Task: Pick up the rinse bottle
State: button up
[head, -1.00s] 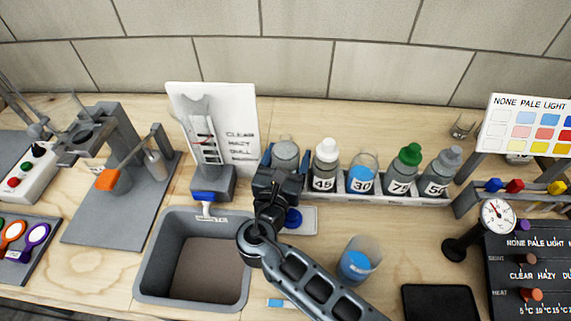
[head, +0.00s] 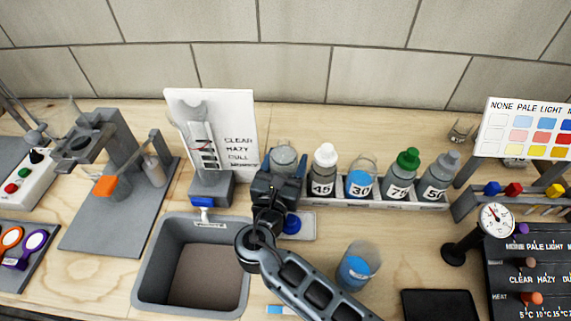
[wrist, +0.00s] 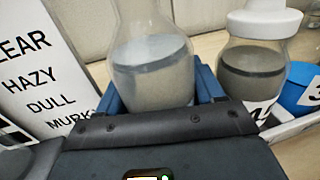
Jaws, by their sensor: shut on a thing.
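The rinse bottle (head: 284,156) is a clear bottle with grey contents, just left of the numbered bottles in the head view. In the wrist view the bottle (wrist: 150,72) stands between the blue fingers, its top cut off by the frame edge. My gripper (head: 283,172) is shut on it, with one finger (wrist: 158,93) on each side in the wrist view. The wrist body hides the bottle's lower part, so I cannot tell whether it touches the surface below.
A rack (head: 385,202) to the right holds bottles marked 45, 30, 75 and 50; bottle 45 (head: 323,172) is close by. A white board (head: 236,130) stands left. A grey sink (head: 145,275) and a cup with blue contents (head: 357,270) are nearer me.

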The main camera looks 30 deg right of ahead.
notch_tip(320, 180, up, 28)
jog(key=p, duration=0.1)
jog(key=shift+f+p, duration=0.15)
jog(key=shift+p, duration=0.25)
